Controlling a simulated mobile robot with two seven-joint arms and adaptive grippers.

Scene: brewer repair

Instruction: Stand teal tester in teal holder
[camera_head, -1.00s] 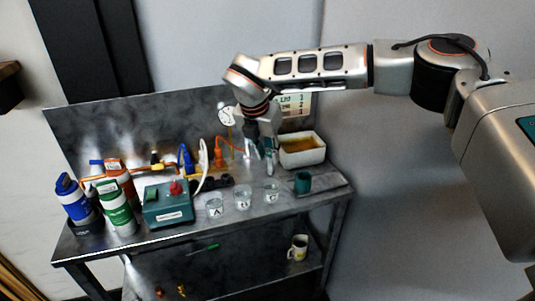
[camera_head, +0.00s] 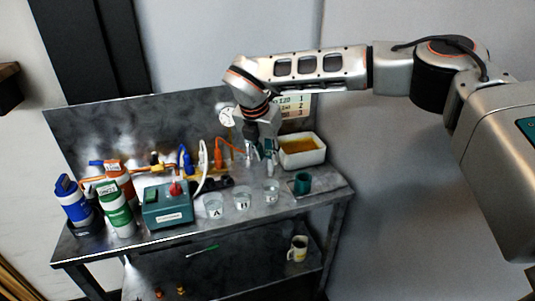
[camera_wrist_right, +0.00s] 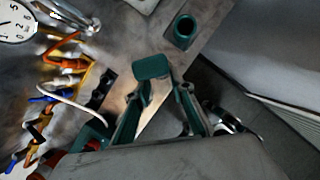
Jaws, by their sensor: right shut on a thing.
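The teal tester (camera_wrist_right: 151,67) shows in the right wrist view as a rounded teal block at my fingertips. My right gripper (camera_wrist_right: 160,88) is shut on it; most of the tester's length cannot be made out. In the head view my right gripper (camera_head: 259,150) hangs over the back right of the bench, with the tester small and partly hidden. The teal holder (camera_head: 302,183) is a short, round, open cup near the bench's right end. It also shows in the right wrist view (camera_wrist_right: 184,30), apart from the tester, and looks empty. My left gripper is not in view.
A white tub (camera_head: 301,158) with amber contents stands behind the holder. Clear beakers (camera_head: 242,198) stand left of it. A teal box (camera_head: 166,207), bottles (camera_head: 117,215) and cables lie further left. A mug (camera_head: 298,248) is on the lower shelf.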

